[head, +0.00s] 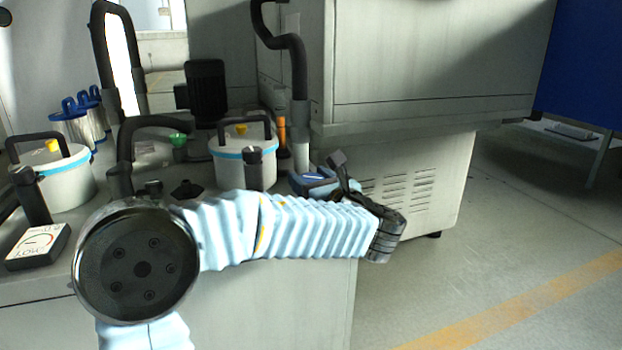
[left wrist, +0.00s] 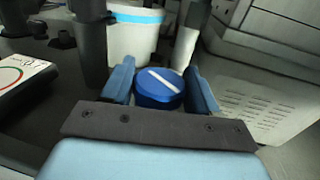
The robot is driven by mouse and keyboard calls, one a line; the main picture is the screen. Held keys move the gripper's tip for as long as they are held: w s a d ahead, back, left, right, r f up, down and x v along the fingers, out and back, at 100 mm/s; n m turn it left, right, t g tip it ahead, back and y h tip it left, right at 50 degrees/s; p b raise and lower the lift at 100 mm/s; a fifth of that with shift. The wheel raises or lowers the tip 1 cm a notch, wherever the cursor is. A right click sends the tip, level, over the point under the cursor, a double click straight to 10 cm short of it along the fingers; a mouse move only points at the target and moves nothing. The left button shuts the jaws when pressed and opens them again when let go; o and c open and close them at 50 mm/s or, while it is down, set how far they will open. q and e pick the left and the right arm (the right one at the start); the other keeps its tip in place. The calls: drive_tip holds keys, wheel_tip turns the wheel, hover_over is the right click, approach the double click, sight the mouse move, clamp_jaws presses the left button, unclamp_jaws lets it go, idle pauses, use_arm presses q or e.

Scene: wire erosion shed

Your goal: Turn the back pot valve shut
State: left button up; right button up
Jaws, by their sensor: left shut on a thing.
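The valve knob (left wrist: 158,90) is a round blue handle with a white line across its top. In the left wrist view the line slants from upper left to lower right. My left gripper (left wrist: 164,82) has its two blue fingers on either side of the knob and is shut on it. In the head view my left gripper (head: 325,184) is at the right end of the bench, and the knob is hard to tell from the fingers. The back pot (head: 242,172), white with a blue band and black handle, stands just left of it. My right gripper is out of view.
A second white pot (head: 68,186) stands at the left, near a box with a dial (head: 38,247). Black hoses, a dark motor (head: 206,92) and blue-topped canisters (head: 72,128) crowd the bench. A grey cabinet (head: 425,60) rises behind. Open floor (head: 480,260) lies at right.

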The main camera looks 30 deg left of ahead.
use_arm(q)
drive_tip(key=m+t+h, duration=0.2)
drive_tip(key=t, duration=0.1)
drive_tip(key=shift+s, duration=0.1)
drive_tip(key=m+t+h+b, duration=0.1)
drive_tip(key=m+t+h, duration=0.1)
drive_tip(key=h, duration=0.1)
drive_tip(key=m+t+h+b, duration=0.1)
drive_tip(key=m+h+b, duration=0.1)
drive_tip(key=shift+f+m+t+h, duration=0.2)
drive_tip(key=shift+m+t+h, duration=0.2)
drive_tip(key=shift+r+m+t+h+b, duration=0.1)
drive_tip(key=shift+m+t+h+b, duration=0.5)
drive_tip(key=shift+h, duration=0.5)
drive_tip(key=shift+m+h, duration=1.3)
drive_tip(key=shift+h, duration=0.8)
drive_tip(key=shift+r, duration=0.1)
drive_tip(key=o, duration=0.9)
drive_tip(key=shift+o, duration=0.2)
